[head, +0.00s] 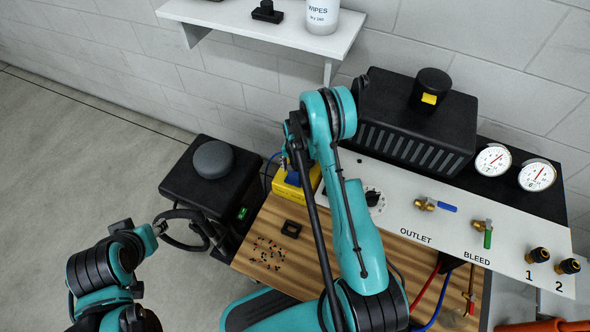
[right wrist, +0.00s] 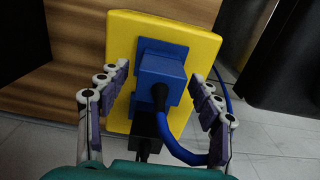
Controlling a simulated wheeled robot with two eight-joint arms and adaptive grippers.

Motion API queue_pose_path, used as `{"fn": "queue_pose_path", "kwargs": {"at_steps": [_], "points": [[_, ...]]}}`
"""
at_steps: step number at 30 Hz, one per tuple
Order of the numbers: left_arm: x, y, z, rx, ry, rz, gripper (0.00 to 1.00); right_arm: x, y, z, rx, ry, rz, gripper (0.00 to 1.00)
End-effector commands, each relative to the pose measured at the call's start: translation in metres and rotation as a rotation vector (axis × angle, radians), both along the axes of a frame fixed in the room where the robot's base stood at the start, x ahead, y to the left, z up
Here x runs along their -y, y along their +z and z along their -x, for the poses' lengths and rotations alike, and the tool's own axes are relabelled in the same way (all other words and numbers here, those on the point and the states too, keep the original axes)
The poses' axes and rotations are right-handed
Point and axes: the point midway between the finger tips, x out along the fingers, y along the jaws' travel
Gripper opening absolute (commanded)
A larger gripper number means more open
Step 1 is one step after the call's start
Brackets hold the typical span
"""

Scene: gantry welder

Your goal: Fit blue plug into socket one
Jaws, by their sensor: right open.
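In the right wrist view the blue plug (right wrist: 161,72) stands against a blue socket face on the yellow box (right wrist: 122,38). Its blue cable leaves the front and bends down right. How deep the plug sits cannot be told. My right gripper (right wrist: 160,80) is open, with one finger on each side of the plug and visible gaps between. A black plug (right wrist: 146,130) is below it on the same box. In the head view the yellow box (head: 285,191) and a bit of blue (head: 292,178) show beside my right arm, which partly hides them. No socket number is legible. My left gripper cannot be made out.
A black box with a grey knob (head: 213,160) stands left of the wooden bench (head: 255,246). A small black square part (head: 291,229) and scattered dark bits lie on the bench. The panel (head: 420,212) with valves and gauges is at right. A shelf (head: 270,25) hangs above.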

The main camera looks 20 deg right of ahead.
Motion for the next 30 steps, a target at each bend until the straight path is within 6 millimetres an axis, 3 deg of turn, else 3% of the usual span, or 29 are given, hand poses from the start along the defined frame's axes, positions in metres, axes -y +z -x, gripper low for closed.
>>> {"fn": "queue_pose_path", "kwargs": {"at_steps": [5, 18, 24, 30], "points": [[0.0, 0.0, 0.0, 0.0, 0.0, 0.0, 0.4, 0.0, 0.016, 0.0, 0.0, 0.0, 0.0, 0.65], [0.0, 0.0, 0.0, 0.0, 0.0, 0.0, 0.4, 0.0, 0.104, 0.0, 0.0, 0.0, 0.0, 0.65], [0.0, 0.0, 0.0, 0.0, 0.0, 0.0, 0.4, 0.0, 0.119, 0.0, 0.0, 0.0, 0.0, 0.65], [0.0, 0.0, 0.0, 0.0, 0.0, 0.0, 0.4, 0.0, 0.12, 0.0, 0.0, 0.0, 0.0, 0.65]]}}
